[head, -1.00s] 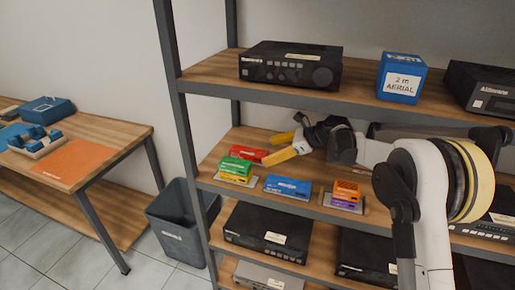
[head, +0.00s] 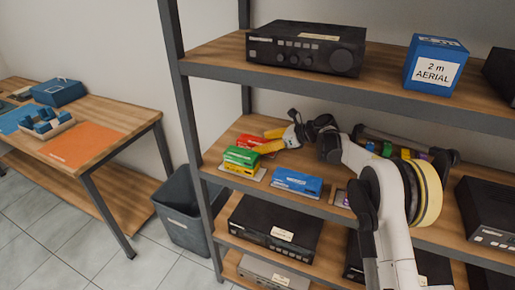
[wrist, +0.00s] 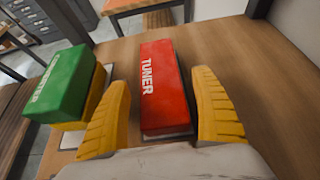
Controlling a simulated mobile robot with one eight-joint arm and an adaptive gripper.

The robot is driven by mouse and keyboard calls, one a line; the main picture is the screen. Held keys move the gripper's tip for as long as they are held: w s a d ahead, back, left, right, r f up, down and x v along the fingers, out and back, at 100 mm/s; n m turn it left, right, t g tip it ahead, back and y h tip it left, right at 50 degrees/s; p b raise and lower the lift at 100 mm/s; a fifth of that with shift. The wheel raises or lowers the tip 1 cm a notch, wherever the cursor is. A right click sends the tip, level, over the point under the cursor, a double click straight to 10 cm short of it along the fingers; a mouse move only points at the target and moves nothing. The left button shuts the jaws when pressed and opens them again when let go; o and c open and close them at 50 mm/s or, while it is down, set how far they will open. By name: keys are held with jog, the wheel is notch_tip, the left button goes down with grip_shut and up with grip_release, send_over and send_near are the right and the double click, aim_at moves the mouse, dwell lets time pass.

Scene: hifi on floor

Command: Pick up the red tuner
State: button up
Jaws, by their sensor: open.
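The red tuner (head: 250,141) is a small flat box on the middle shelf, near its left end. In the wrist view the red tuner (wrist: 160,90) lies with its TUNER label up, on a pale pad that shows at its near end. My gripper (wrist: 162,80) is open, with one yellow finger on each side of the tuner and a visible gap to both. In the head view my gripper (head: 268,140) reaches in low over the shelf, and its fingers partly hide the tuner.
A green box (wrist: 60,85) sits on a yellow one just left of my left finger. A blue box (head: 297,182) lies to the right on the middle shelf (head: 222,152). The upper shelf (head: 215,55) carries a black hi-fi unit (head: 306,50) and a blue AERIAL box (head: 434,70).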

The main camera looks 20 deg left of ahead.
jog(key=x, duration=0.2)
jog(key=shift+w+a+f, duration=0.1)
jog(key=shift+a+f, duration=0.1)
jog(key=shift+a, duration=0.1)
jog(key=shift+r, duration=0.1)
jog(key=c, duration=1.5)
jog(key=shift+r, duration=0.1)
